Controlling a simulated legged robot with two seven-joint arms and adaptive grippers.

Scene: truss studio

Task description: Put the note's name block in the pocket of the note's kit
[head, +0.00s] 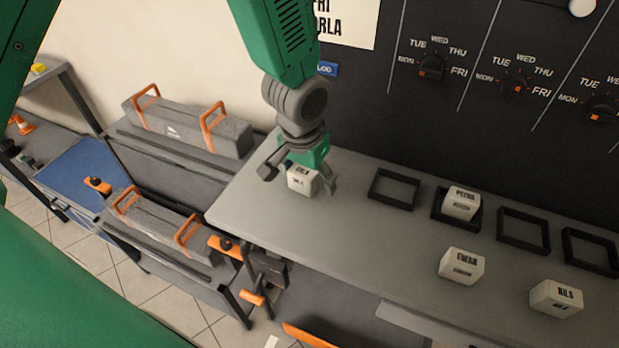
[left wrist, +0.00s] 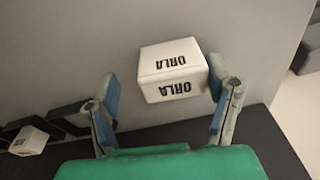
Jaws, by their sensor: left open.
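The white note (head: 345,25) on the dark wall is cut by the top edge; "FRI" and "RLA" are readable. The white block marked ORLA (head: 302,181) sits at the left end of the grey table and shows its name in the left wrist view (left wrist: 172,70). My left gripper (head: 300,178) is open from above with its fingers either side of this block; the right-hand finger in the wrist view is very close to it, the other apart. Black square frames form a row: an empty one (head: 393,204), one (head: 440,215) holding a PEDRO block (head: 461,203), and empty ones (head: 525,249), (head: 590,266).
A block reading roughly EMBA (head: 461,265) and a NILS block (head: 556,298) stand in front of the frames. Weekday dials (head: 431,68) are on the wall above. Grey cases with orange handles (head: 185,125) lie left of the table. Clear tabletop lies between my gripper and the frames.

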